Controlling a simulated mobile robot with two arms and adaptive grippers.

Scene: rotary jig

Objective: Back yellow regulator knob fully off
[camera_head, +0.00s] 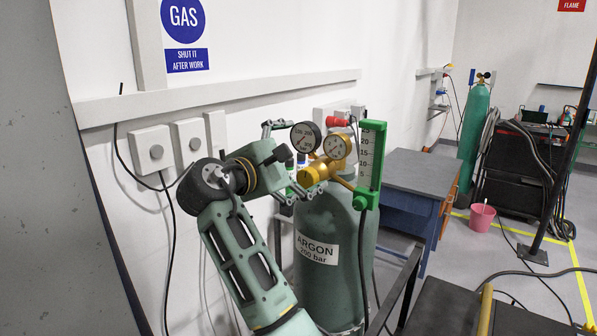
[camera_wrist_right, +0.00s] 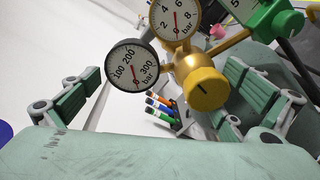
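The yellow regulator knob (camera_head: 313,177) faces my right gripper on the brass regulator of the green argon cylinder (camera_head: 335,250). It also shows in the right wrist view (camera_wrist_right: 205,88), with a dark mark on its face. My right gripper (camera_head: 298,160) is open around the regulator front, fingers spread wide. In the right wrist view (camera_wrist_right: 168,85) the knob lies between the fingers, nearer the right one, and neither finger visibly grips it. A black-rimmed gauge (camera_head: 305,137) and a gold-rimmed gauge (camera_head: 336,147) sit above the knob. My left gripper is not in view.
A green flowmeter (camera_head: 371,155) stands right of the regulator, close to the gauges. A red knob (camera_head: 337,121) is behind it. Several colored markers (camera_wrist_right: 160,108) show below the knob. The wall with grey switch boxes (camera_head: 151,150) is left; a blue table (camera_head: 415,180) is right.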

